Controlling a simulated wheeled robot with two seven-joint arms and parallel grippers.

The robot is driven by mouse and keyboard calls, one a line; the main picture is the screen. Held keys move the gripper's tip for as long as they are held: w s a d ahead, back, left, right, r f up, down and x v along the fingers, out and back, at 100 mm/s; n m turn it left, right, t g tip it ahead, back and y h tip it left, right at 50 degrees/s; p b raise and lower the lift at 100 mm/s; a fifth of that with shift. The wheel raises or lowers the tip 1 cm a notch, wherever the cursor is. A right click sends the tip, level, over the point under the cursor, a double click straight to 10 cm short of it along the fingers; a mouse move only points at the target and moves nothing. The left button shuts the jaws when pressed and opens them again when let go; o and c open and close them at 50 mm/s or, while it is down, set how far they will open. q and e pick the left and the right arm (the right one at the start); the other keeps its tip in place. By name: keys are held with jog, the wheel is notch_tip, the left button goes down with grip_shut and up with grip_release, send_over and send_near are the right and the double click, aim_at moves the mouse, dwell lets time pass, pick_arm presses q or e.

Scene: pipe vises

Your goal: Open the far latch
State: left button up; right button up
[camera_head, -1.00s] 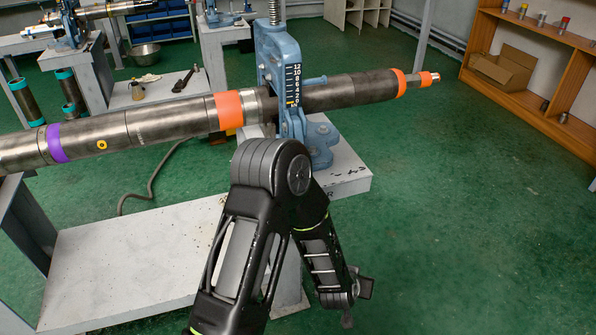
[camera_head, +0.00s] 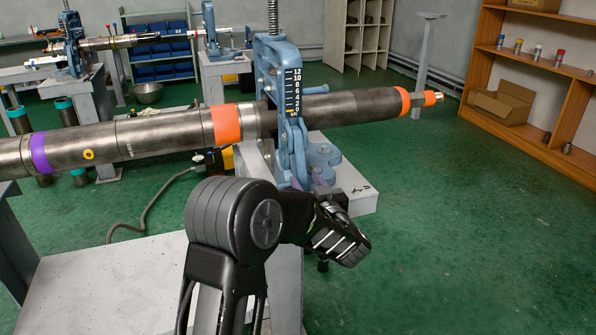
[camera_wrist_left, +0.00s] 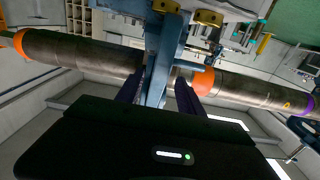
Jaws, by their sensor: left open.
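A blue pipe vise (camera_head: 270,70) with a number scale stands around a long steel pipe (camera_head: 170,130) with orange bands. Its blue latch (camera_head: 291,150) hangs at the front, below the scale, and looks upright. My left gripper (camera_head: 318,180) is at the latch's lower end, partly hidden by my own wrist. In the left wrist view my left gripper (camera_wrist_left: 158,98) is open, with a dark finger on each side of the blue latch (camera_wrist_left: 160,70). I cannot tell whether the fingers touch it. My right gripper is not in view.
The vise stands on a grey stand (camera_head: 355,196). A grey bench top (camera_head: 100,275) lies at the lower left. Another vise (camera_head: 70,45) is at the back left. A wooden shelf (camera_head: 540,100) stands at the right. Green floor to the right is clear.

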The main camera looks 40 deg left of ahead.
aim_at(298, 169)
pick_arm(q)
jog(key=x, duration=0.7)
jog(key=shift+b, duration=0.3)
jog(key=shift+c, duration=0.5)
grip_shut()
dwell(0.5)
